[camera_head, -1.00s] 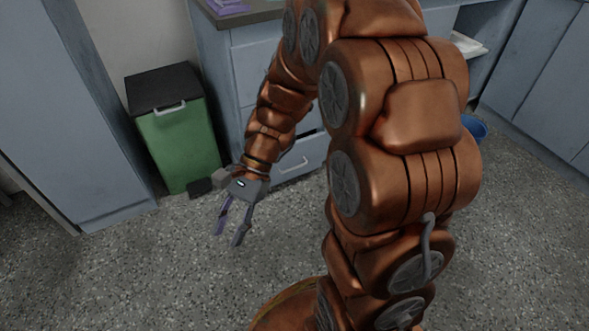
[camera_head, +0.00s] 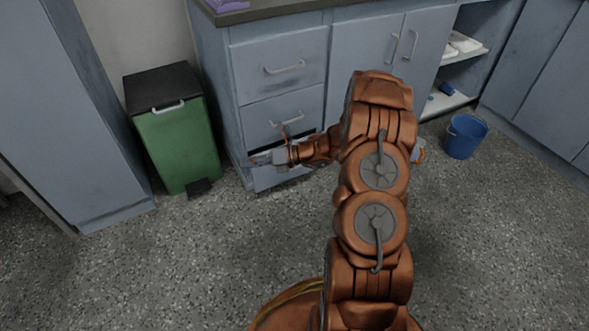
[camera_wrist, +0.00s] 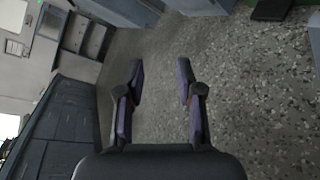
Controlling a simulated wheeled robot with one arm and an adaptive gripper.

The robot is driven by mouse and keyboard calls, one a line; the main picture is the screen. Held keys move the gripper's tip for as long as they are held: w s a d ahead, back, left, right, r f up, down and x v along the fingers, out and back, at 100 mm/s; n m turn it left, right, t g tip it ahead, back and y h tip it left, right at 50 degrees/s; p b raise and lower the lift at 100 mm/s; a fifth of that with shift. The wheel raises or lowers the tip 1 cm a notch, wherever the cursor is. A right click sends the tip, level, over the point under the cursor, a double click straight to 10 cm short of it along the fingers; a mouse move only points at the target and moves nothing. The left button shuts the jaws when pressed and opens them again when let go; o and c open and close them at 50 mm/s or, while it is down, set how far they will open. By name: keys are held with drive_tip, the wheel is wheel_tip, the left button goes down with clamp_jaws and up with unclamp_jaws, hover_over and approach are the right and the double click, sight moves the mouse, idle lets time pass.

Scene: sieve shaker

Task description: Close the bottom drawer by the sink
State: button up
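The bottom drawer (camera_head: 264,181) is the lowest of a stack of grey-blue drawers beside the green bin. A dark gap shows above its front, so it stands partly open. My gripper (camera_head: 256,161) is low in front of this drawer, pointing left across its upper edge and hiding much of it, including its handle. I cannot tell whether it touches the drawer. In the wrist view my gripper (camera_wrist: 160,80) has its two purple-grey fingers apart, with only speckled floor between them. The drawers above look shut.
A green pedal bin (camera_head: 178,143) with a black lid stands just left of the drawers. A blue bucket (camera_head: 464,136) stands at the right, near open shelves (camera_head: 462,50). The dark countertop (camera_head: 275,11) is above the drawers. The speckled floor in front is clear.

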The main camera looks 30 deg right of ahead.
drive_tip(key=w+d+f+m+t+h, duration=0.2)
drive_tip(key=d+f+m+t+h, duration=0.25)
drive_tip(key=d+f+m, duration=0.7)
drive_tip(key=m+t+h, duration=0.3)
drive_tip(key=m+h, duration=0.1)
drive_tip(key=m, duration=0.1)
approach(294, 168)
drive_tip(key=w, duration=0.3)
drive_tip(key=shift+g+y, duration=0.25)
drive_tip(key=shift+f+b+x, duration=0.15)
drive_tip(key=shift+b+x, duration=0.8)
drive_tip(key=shift+x, duration=0.9)
drive_tip(key=shift+f+b+x, duration=0.15)
drive_tip(key=shift+b+x, duration=0.75)
drive_tip(key=shift+x, duration=0.95)
drive_tip(key=shift+c, duration=0.4)
clamp_jaws()
